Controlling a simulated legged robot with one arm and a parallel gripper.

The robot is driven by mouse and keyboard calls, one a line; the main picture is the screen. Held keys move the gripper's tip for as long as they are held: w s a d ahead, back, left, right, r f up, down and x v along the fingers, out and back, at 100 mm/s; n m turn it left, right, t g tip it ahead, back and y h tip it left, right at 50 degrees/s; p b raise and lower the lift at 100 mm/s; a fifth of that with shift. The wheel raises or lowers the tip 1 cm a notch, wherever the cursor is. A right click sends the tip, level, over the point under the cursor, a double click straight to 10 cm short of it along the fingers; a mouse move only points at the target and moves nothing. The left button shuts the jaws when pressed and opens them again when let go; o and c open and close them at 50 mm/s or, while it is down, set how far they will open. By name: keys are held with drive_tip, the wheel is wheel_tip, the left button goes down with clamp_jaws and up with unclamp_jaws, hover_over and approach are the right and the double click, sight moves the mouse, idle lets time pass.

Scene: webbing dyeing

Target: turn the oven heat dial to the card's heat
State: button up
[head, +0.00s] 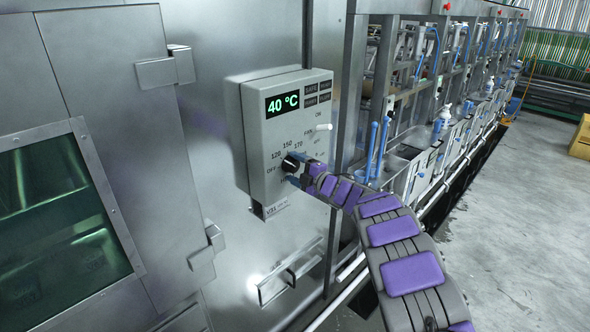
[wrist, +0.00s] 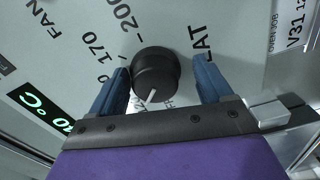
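The oven heat dial (head: 291,163) is a round black knob on the grey control box (head: 256,125). In the wrist view the dial (wrist: 156,70) has a white pointer line aimed down toward my gripper's palm. Part of the scale there is covered, so I cannot read the mark it points to. My gripper (wrist: 161,82) is open, with one blue finger on each side of the dial and narrow gaps. It also shows at the dial in the head view (head: 294,168). Marks 120, 150 and 170 are legible around the dial.
The green display (head: 282,103) reads 40 °C. A white label (head: 277,208) marked V31 is below the box. A light switch lever (head: 323,127) sticks out at its right. The oven door window (head: 60,215) is left. Dye tanks (head: 420,150) line the right, beside open floor.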

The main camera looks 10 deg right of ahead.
drive_tip(key=shift+s+r, duration=0.1)
drive_tip(key=shift+r, duration=0.05)
drive_tip(key=shift+s+d, duration=0.3)
drive_tip(key=shift+d, duration=0.05)
drive_tip(key=b+v, duration=0.1)
drive_tip(key=v, duration=1.5)
drive_tip(key=shift+s, duration=0.2)
drive_tip(key=shift+d, duration=0.15)
